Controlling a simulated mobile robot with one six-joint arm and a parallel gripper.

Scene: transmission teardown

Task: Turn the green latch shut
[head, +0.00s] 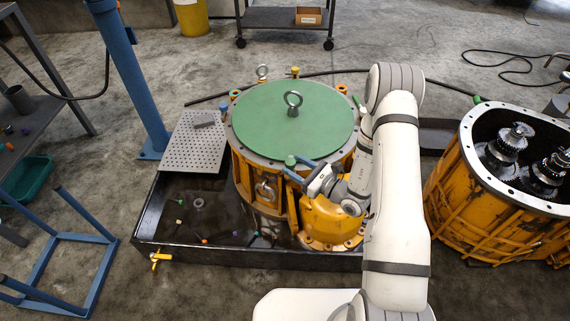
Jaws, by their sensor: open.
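A small green knob (290,160), which looks like the green latch, is at the near rim of the yellow transmission housing (245,180).
The housing stands in a black drip tray (150,215) with small loose parts. A perforated plate (190,150) and a blue post (135,80) are at left. A second, open yellow housing (480,205) with gears stands at right. Another small green piece (362,110) is at the right rim.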

